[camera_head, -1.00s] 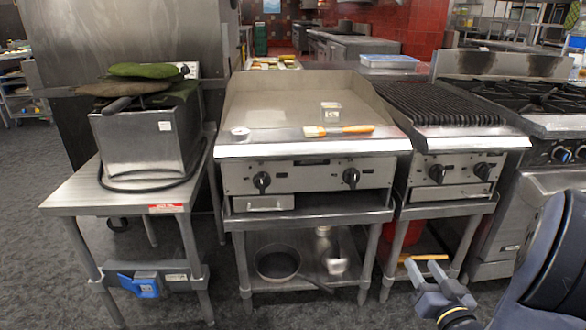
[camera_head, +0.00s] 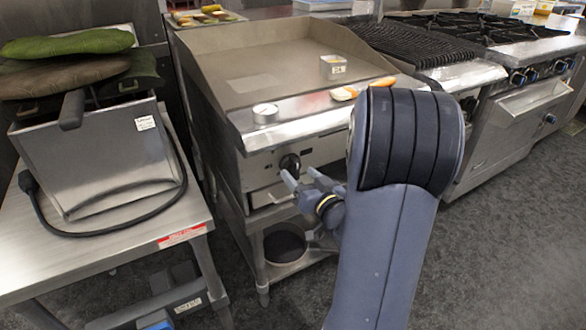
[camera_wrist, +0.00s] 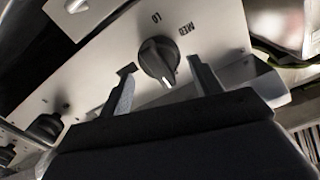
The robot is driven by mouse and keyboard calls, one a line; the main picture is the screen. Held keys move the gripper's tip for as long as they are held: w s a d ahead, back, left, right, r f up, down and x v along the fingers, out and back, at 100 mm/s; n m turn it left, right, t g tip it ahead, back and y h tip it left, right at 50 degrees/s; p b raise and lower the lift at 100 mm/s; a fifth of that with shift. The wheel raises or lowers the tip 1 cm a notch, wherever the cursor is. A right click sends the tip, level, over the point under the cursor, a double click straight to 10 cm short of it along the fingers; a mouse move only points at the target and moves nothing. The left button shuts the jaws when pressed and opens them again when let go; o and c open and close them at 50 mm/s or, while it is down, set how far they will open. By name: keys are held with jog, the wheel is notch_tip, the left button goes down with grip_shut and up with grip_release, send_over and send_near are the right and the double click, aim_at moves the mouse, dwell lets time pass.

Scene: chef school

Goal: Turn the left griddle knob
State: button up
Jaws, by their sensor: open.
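The left griddle knob (camera_head: 289,163) is a black dial on the steel front panel of the griddle (camera_head: 270,75). In the wrist view the knob (camera_wrist: 158,60) sits between and just beyond the two fingertips, with the marks LO and MED beside it. My gripper (camera_head: 303,178) is open and empty in front of the panel, close to the knob. In the wrist view its fingers (camera_wrist: 162,82) stand on either side of the knob, and I cannot tell whether they touch it. The right griddle knob is hidden behind my arm in the head view.
A steel table (camera_head: 120,245) with a fryer (camera_head: 100,160) stands at left. A pan (camera_head: 285,245) is on the shelf below. A charbroiler (camera_head: 415,55) stands at right.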

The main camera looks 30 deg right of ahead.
aim_at(297, 172)
jog(key=shift+w, duration=2.2)
jog(key=c, duration=0.7)
jog(key=shift+b, duration=0.5)
jog(key=n+b, duration=0.1)
jog(key=n, duration=0.1)
jog(key=n+b, duration=0.1)
jog(key=b, duration=0.1)
jog(key=shift+f+n, duration=0.2)
jog(key=shift+n, duration=0.2)
jog(key=shift+r+n+b, duration=0.15)
jog(key=shift+n+b, duration=1.7)
jog(key=shift+n, duration=0.15)
